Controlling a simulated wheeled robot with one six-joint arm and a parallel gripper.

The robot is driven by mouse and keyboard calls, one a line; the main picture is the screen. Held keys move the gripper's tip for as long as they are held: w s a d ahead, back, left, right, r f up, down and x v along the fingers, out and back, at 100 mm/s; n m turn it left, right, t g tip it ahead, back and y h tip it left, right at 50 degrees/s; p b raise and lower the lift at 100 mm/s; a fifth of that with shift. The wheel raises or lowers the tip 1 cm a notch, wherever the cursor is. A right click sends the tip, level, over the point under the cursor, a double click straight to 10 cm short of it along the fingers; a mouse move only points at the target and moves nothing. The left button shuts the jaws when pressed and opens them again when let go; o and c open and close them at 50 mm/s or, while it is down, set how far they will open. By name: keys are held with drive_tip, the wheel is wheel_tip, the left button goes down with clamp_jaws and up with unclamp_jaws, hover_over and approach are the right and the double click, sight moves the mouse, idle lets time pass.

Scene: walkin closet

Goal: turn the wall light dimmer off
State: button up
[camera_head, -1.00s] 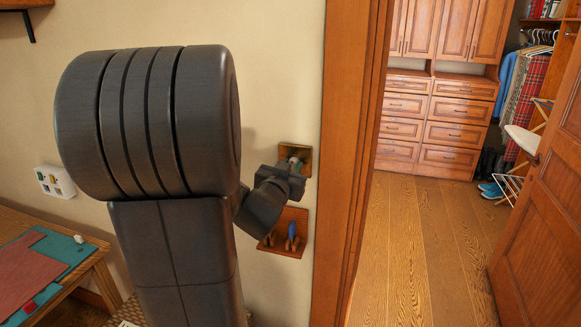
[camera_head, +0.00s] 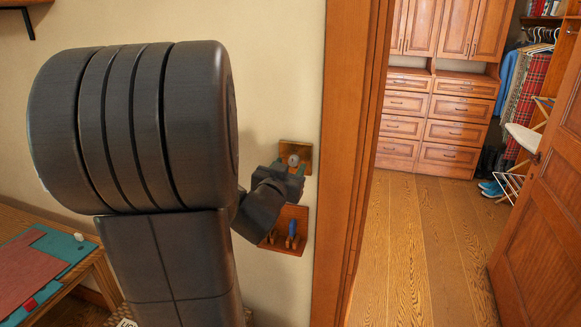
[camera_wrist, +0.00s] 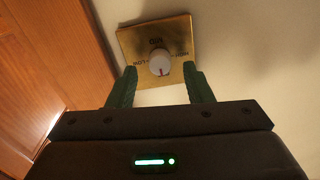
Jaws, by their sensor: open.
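The dimmer is a square brass plate (camera_head: 301,147) on the wall beside the door frame, with a round pale knob (camera_head: 293,160). In the head view my gripper (camera_head: 287,169) is just below the knob and partly covers the plate.
A wooden wall rack (camera_head: 292,235) with small hanging items is just below my gripper. The wooden door frame (camera_head: 345,150) stands close on the right. A desk (camera_head: 85,275) with a teal mat is at lower left.

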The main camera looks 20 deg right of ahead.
drive_tip(key=v, duration=1.2)
drive_tip(key=x, duration=1.4)
drive_tip(key=shift+s, duration=0.1)
